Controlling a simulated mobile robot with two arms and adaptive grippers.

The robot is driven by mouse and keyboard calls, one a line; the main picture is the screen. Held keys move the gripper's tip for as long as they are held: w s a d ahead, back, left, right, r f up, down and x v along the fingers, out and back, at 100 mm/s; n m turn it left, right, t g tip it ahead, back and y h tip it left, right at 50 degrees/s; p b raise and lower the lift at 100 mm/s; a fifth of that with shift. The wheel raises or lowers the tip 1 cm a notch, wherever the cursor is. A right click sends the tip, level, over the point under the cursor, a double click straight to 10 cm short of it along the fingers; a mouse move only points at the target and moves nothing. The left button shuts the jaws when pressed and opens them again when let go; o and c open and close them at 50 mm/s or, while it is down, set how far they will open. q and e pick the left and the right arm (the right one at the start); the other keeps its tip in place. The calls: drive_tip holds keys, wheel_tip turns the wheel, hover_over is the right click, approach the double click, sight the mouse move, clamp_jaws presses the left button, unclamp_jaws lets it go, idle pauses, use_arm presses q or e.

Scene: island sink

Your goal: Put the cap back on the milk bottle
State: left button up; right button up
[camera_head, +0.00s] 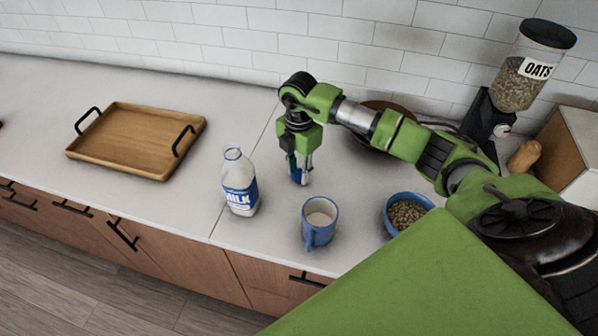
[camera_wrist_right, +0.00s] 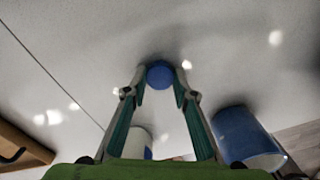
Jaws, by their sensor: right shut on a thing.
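The milk bottle (camera_head: 240,184) stands upright on the counter, with a blue-and-white label and no cap on its mouth. My right gripper (camera_head: 299,177) points down to the right of the bottle, close to the counter. It is shut on the blue cap (camera_wrist_right: 160,74), which shows between the fingertips in the right wrist view (camera_wrist_right: 160,80). In the head view the fingers largely hide the cap. The bottle is partly hidden behind a finger in the wrist view (camera_wrist_right: 137,142). My left gripper is not in view.
A blue mug (camera_head: 309,236) of pale liquid stands in front of the right gripper. A blue bowl (camera_head: 390,221) of oats or cereal is right of it. A wooden tray (camera_head: 120,165) lies left of the bottle. An oats dispenser (camera_head: 515,85) stands at the back right. Counter behind the bottle is clear.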

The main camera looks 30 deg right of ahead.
drive_tip(key=shift+w+r+b, duration=0.1)
drive_tip(key=shift+r+b, duration=0.35)
drive_tip(key=shift+r, duration=0.1)
drive_tip(key=shift+r+b, duration=0.55)
drive_tip(key=shift+r, duration=0.1)
drive_tip(key=s+r+b, duration=0.1)
drive_tip(key=s+r, duration=0.2)
drive_tip(key=s, duration=0.1)
drive_tip(key=s+a+r+b, duration=0.1)
drive_tip(key=s+r, duration=0.3)
drive_tip(key=s, duration=0.1)
drive_tip(key=s+a+r+b, duration=0.1)
drive_tip(key=s+r+b, duration=0.1)
drive_tip(key=s, duration=0.3)
drive_tip(key=shift+r, duration=0.75)
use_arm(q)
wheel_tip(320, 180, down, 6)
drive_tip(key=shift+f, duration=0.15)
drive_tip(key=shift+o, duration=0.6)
